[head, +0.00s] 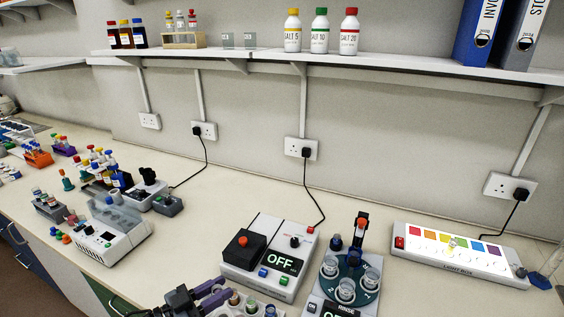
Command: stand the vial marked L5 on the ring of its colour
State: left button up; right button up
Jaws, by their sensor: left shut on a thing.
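My left gripper (226,292) reaches in at the bottom edge with its purple fingers closed on a small vial (234,298) with a dull olive-brown top. It is beside a row of several vials or tubes (251,305), cut off by the bottom edge. No L5 mark can be read at this size, so I cannot tell which vial bears it. The light box (463,268) at the right carries a strip of coloured patches from red to purple, with small marks in front of them. I cannot make out clear coloured rings. My right gripper is not in view.
A control box reading OFF (281,262) and a round holder with clear cups (347,290) stand between my left gripper and the light box. A white machine (107,238) and several vial racks crowd the left. Bare bench (195,235) lies between.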

pick_arm(q)
jog(key=shift+s+f+n+t+y, duration=0.45)
jog(key=shift+n+t+y, duration=0.25)
jog(key=shift+t+y, duration=0.1)
jog(key=s+a+n+t+y, duration=0.4)
jog(key=n+y, duration=0.1)
jog(key=y, duration=0.1)
jog(key=s+r+n+y+p, duration=0.25)
jog(key=r+p, duration=0.75)
jog(key=p, duration=0.7)
jog(key=s+r+n+y+p, duration=0.1)
jog(key=s+r+y+p, duration=0.3)
jog(key=r+p, duration=0.9)
jog(key=d+f+m+g+h+b, duration=0.5)
jog(key=d+f+m+h+b, duration=0.55)
jog(key=f+h, duration=0.45)
jog(key=w+a+f+g+b, duration=0.1)
jog(key=w+a+f+b, duration=0.1)
jog(key=b, duration=0.4)
jog(key=w+a+f+m+g+b, duration=0.1)
jog(key=w+a+f+b, duration=0.1)
jog(key=w+b, duration=0.3)
jog(key=w+a+f+g+h+b, duration=0.1)
jog(key=w+b, duration=0.3)
jog(key=b, duration=0.4)
jog(key=shift+a+f+m, duration=0.3)
jog(key=shift+a+f, duration=0.4)
jog(key=shift+a, duration=0.15)
jog(key=shift+w+r, duration=0.15)
jog(key=shift+r, duration=0.1)
